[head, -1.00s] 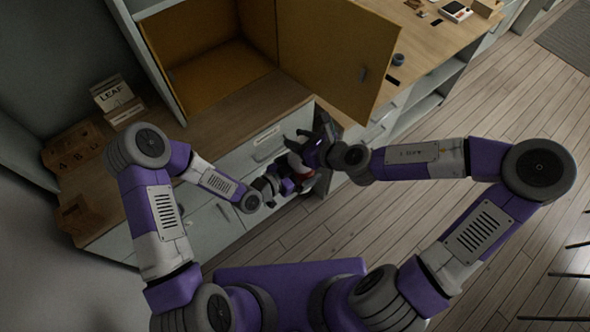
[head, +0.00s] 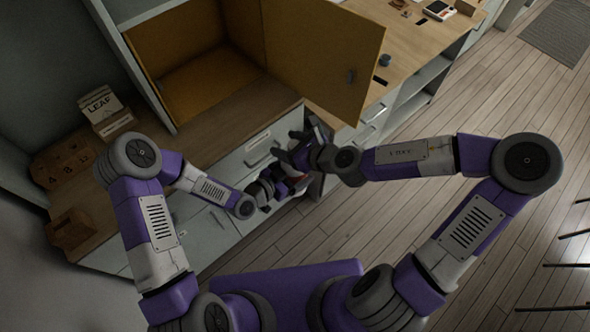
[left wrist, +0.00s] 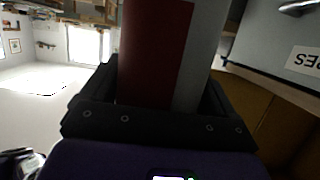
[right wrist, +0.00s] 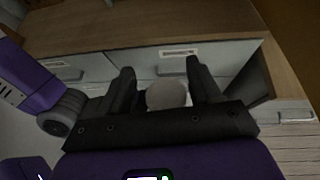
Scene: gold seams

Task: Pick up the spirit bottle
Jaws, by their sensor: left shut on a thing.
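The spirit bottle (left wrist: 153,50) fills the upper middle of the left wrist view, dark red on one side and grey on the other. My left gripper (left wrist: 160,95) is shut on it, with one finger on each side. In the head view the left gripper (head: 277,188) is low in front of the drawers, and the bottle is mostly hidden by the grippers. My right gripper (head: 290,146) is just above and beside it, fingers apart. In the right wrist view a pale round thing (right wrist: 168,95) lies between the open right fingers (right wrist: 160,72); I cannot tell whether they touch it.
A wooden counter (head: 225,125) with drawers (head: 252,158) below runs behind the grippers. An open cabinet door (head: 325,55) juts out over it. A sign block (head: 100,105) and wooden holders (head: 65,165) stand at left.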

